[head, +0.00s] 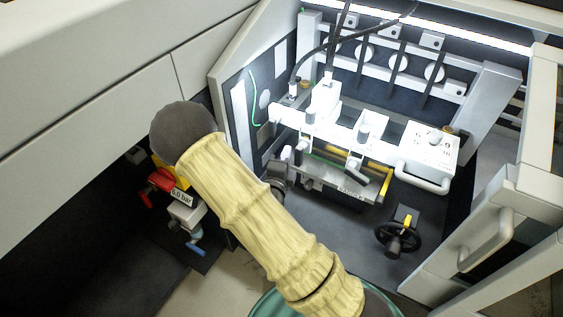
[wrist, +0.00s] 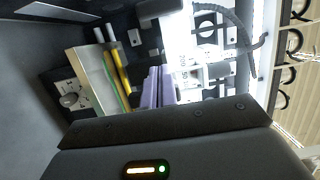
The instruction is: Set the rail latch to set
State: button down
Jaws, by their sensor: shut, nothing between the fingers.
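I cannot tell for certain which part is the rail latch. A dark lever-like part (head: 362,180) sits at the front of the rail assembly, to the right of my gripper, above a small label (head: 349,190). The lettering around it is too small to read. I cannot tell whether my fingers touch any part.
A black handwheel (head: 397,238) is in front. Yellow bars (head: 383,184) lie beside the rail. A red valve handle (head: 160,181) and a gauge are at lower left.

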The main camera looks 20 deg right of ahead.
aim_at(273, 128)
jog(key=w, duration=0.6)
jog(key=shift+w+a, duration=0.25)
jog(key=shift+w, duration=0.15)
jog(key=shift+w+a, duration=0.1)
